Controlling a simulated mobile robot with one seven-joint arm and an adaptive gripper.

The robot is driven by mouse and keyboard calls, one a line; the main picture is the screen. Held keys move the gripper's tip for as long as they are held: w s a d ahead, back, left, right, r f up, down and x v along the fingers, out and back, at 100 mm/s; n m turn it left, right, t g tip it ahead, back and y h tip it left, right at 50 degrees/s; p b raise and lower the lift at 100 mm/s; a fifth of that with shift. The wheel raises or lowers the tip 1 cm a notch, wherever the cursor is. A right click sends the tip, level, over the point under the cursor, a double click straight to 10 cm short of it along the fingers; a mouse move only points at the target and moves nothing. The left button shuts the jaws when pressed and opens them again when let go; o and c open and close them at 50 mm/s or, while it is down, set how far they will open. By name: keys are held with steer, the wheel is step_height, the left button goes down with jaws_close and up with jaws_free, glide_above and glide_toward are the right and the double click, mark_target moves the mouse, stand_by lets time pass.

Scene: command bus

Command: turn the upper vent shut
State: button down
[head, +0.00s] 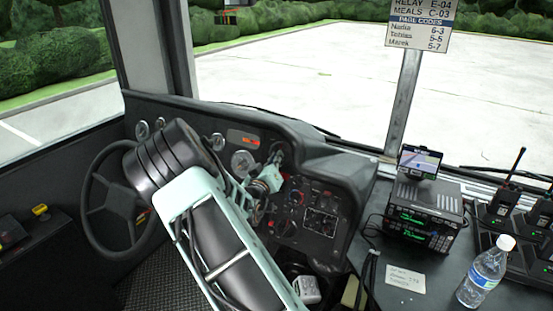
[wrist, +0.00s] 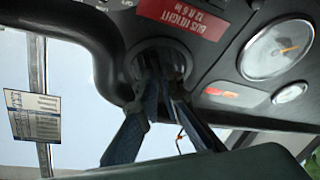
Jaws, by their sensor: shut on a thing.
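The upper vent is a round dark fitting (wrist: 150,46) in the dashboard, beside a red bus-height label (wrist: 182,17) in the wrist view. My gripper (wrist: 160,85) has its two fingers converging at the vent, shut on a part there that the fingers mostly hide. How far the vent is turned cannot be told. In the head view my gripper (head: 274,168) is against the dashboard panel, at the vent's place, and my arm covers much of the view in front of it.
A large gauge (wrist: 277,47) sits beside the label. In the head view, the steering wheel (head: 92,207) is left of my arm. A switch panel (head: 318,222) lies right of the gripper. A radio unit (head: 424,213) and a water bottle (head: 482,275) stand on the right counter.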

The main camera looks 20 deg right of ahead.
steer(key=c, duration=2.1)
jaws_free()
steer(key=v, duration=1.2)
steer(key=shift+a+f, duration=0.1)
